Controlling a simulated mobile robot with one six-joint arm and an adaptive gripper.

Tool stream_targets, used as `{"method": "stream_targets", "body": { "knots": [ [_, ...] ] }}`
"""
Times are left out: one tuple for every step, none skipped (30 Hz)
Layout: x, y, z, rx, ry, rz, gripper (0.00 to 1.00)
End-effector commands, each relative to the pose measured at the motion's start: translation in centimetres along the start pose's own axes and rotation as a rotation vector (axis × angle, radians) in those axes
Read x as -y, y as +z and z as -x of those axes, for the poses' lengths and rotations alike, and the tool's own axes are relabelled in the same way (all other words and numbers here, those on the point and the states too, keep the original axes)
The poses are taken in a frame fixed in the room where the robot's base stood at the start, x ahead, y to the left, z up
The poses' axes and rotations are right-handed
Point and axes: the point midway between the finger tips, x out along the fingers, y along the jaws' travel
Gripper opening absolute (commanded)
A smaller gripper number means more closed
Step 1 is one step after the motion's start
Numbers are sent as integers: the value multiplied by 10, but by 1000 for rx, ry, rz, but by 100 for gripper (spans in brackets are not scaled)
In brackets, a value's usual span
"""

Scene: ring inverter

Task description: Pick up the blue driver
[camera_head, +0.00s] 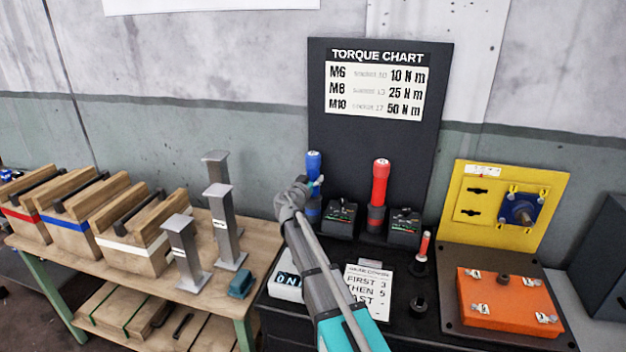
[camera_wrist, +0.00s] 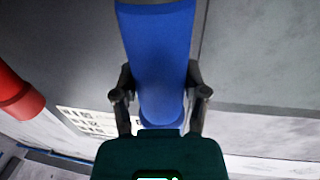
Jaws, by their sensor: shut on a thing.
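The blue driver (camera_head: 314,163) stands upright on the black bench in front of the torque chart board, left of the red driver (camera_head: 380,180). My gripper (camera_head: 316,184) is at the blue driver's upper body, and my arm hides part of its lower half. In the wrist view the blue driver (camera_wrist: 158,50) fills the middle, with one finger of my gripper (camera_wrist: 160,95) on each side of it. The gripper is shut on the driver. The red driver's end (camera_wrist: 18,95) shows at the left edge. I cannot tell whether the blue driver's base still touches its holder.
Black charger-like blocks (camera_head: 341,220) stand beside the drivers. A small red-handled tool (camera_head: 424,246) stands to the right. The torque chart board (camera_head: 376,130) rises close behind. A yellow panel (camera_head: 500,205) and orange box (camera_head: 508,300) are farther right; grey metal posts (camera_head: 222,225) stand left.

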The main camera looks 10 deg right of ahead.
Motion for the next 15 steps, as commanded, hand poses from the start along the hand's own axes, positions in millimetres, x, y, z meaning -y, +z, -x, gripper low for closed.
{"method": "stream_targets", "body": {
  "knots": [
    [0,0,0,0,1,0,0],
    [0,0,0,0,1,0,0],
    [0,-1,0,-2,1,2,0],
    [0,-1,0,-1,1,2,0],
    [0,0,0,-1,1,2,0],
    [0,0,0,-1,1,2,0],
    [0,0,0,-1,1,2,0],
    [0,0,0,-1,1,1,0],
    [0,-1,0,-1,1,1,0],
    [0,-1,0,-1,1,1,0],
    [0,-1,-1,-1,1,1,0],
    [0,-2,0,-1,1,1,0],
    [0,-2,-1,-1,1,1,0],
    [0,-3,0,-1,1,1,0],
    [0,-4,0,-1,1,1,0]
  ]
}}
